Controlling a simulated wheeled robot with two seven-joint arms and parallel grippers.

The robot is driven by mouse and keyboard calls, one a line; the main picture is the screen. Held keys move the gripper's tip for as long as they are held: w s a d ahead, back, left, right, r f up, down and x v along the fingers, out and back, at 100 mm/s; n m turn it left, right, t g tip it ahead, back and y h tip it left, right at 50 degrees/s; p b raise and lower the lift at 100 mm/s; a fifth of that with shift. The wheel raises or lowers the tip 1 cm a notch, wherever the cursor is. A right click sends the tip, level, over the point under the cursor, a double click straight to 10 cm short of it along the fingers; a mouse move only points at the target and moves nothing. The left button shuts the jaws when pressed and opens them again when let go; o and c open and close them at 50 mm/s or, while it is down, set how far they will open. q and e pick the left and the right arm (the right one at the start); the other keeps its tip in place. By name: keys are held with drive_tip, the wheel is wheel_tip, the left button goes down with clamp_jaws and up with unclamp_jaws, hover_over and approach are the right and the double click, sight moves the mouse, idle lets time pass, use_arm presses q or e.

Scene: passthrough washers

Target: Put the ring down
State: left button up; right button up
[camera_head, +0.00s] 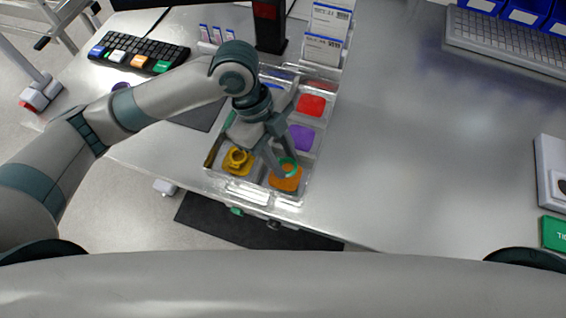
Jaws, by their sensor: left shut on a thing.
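A green ring (288,166) is between the fingertips of my left gripper (279,166). The gripper is shut on it and points down over the front right compartment of a clear tray (288,199). That compartment has an orange pad (285,181); I cannot tell whether the ring touches it. A yellow ring (238,156) lies on a yellow pad in the front left compartment. A purple pad (301,137) and a red pad (312,105) show behind on the right. My arm hides part of the tray's left side. My right gripper is out of view.
A black keypad with coloured keys (138,53) lies at the back left. Blue and white label cards (325,35) stand behind the tray.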

sight(280, 161)
use_arm(q)
wheel_tip(280, 161, down, 3)
drive_tip(key=shift+r+p, duration=0.1)
drive_tip(key=shift+p, duration=0.55)
drive_tip(key=shift+f, duration=0.5)
drive_tip(key=shift+f, duration=0.1)
drive_tip(key=o, duration=1)
drive_tip(key=shift+w+a+r, duration=0.15)
drive_tip(key=shift+a+r, duration=0.05)
drive_tip(key=shift+r, duration=0.4)
drive_tip(key=shift+b+v, duration=1.85)
drive_tip(key=shift+v, duration=3.65)
